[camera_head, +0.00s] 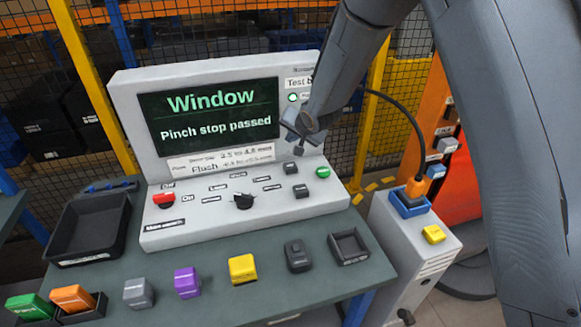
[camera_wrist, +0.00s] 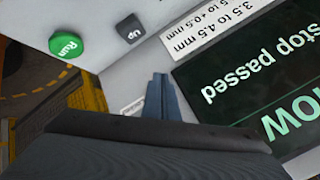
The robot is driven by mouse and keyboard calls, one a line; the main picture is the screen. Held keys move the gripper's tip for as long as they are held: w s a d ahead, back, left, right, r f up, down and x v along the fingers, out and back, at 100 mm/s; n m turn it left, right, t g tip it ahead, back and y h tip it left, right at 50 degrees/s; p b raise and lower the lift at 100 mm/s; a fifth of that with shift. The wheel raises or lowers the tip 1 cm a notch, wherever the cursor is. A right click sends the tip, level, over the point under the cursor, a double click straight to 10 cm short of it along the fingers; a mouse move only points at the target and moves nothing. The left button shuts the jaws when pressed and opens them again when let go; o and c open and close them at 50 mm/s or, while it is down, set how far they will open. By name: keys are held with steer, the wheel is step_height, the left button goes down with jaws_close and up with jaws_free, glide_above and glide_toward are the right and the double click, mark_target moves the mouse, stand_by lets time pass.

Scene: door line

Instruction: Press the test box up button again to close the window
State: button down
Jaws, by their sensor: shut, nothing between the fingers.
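The test box (camera_head: 190,232) is a pale console on the green bench. Its screen (camera_head: 208,115) reads "Window" and "Pinch stop passed"; part of it shows upside down in the wrist view (camera_wrist: 255,85). The dark up button (camera_head: 290,167) is on the right of the sloped panel, and its "Up" label is readable in the wrist view (camera_wrist: 131,28). My gripper (camera_head: 298,150) is shut and empty, just above the up button in the head view. In the wrist view its fingertips (camera_wrist: 160,78) are apart from the button. The window itself is not in view.
The green Run button (camera_head: 323,172) and another dark button (camera_head: 301,190) sit close to the up button. A black knob (camera_head: 243,201) and red switch (camera_head: 164,200) are further left. A black tray (camera_head: 62,262) and several coloured blocks occupy the bench. A grey cabinet (camera_head: 400,250) stands right.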

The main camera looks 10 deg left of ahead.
steer(key=b, duration=0.5)
glide_above(291, 168)
step_height(291, 168, down, 6)
steer(key=shift+w+r, duration=0.1)
steer(key=shift+w, duration=0.05)
steer(key=shift+f+b, duration=0.75)
steer(key=shift+f, duration=0.35)
stand_by(0.8)
steer(key=shift+f, duration=0.45)
